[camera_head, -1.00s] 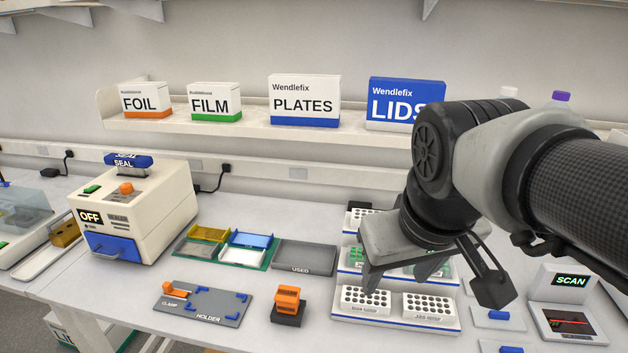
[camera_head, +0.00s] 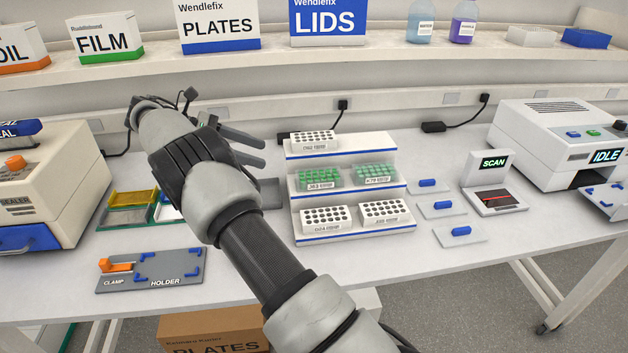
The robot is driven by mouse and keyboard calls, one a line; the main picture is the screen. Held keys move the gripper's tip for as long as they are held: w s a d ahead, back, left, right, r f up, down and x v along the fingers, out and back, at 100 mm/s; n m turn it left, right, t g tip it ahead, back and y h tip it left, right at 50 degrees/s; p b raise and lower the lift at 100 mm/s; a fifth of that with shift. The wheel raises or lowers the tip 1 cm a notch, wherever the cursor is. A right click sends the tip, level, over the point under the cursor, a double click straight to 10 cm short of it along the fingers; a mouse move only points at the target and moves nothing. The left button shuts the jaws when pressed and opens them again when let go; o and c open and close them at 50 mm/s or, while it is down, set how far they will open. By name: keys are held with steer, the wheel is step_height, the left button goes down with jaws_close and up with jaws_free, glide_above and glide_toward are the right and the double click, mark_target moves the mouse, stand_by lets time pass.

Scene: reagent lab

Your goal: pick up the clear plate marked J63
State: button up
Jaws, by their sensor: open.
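A white stepped rack (camera_head: 344,151) with blue edges holds several small plates. On its middle step, a clear plate with green wells (camera_head: 320,180) stands at the left, and a similar green plate (camera_head: 375,175) at the right. The left one's label looks like J63, but the print is too small to be sure. White plates with dark wells stand on the top step (camera_head: 313,140) and the bottom step (camera_head: 327,217). My gripper (camera_head: 263,152) is open and empty, its fingers pointing right, just left of the rack in the picture. Its height above the table is hard to judge.
My arm crosses the front, partly hiding the grey tray (camera_head: 271,193). Left are a holder board (camera_head: 155,270), coloured lids and a sealer (camera_head: 45,190). Right are small pads with blue pieces (camera_head: 436,208), a scanner (camera_head: 493,190) and an IDLE machine (camera_head: 560,140). A shelf (camera_head: 300,57) runs behind.

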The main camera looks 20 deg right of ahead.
mark_target(308, 175)
steer(key=shift+n+h, duration=0.4)
steer(key=shift+h, duration=0.1)
steer(key=f+x, duration=0.1)
steer(key=x, duration=1)
steer(key=a+f+x, duration=0.1)
steer(key=x, duration=0.5)
steer(key=shift+f, duration=0.4)
steer(key=c, duration=0.8)
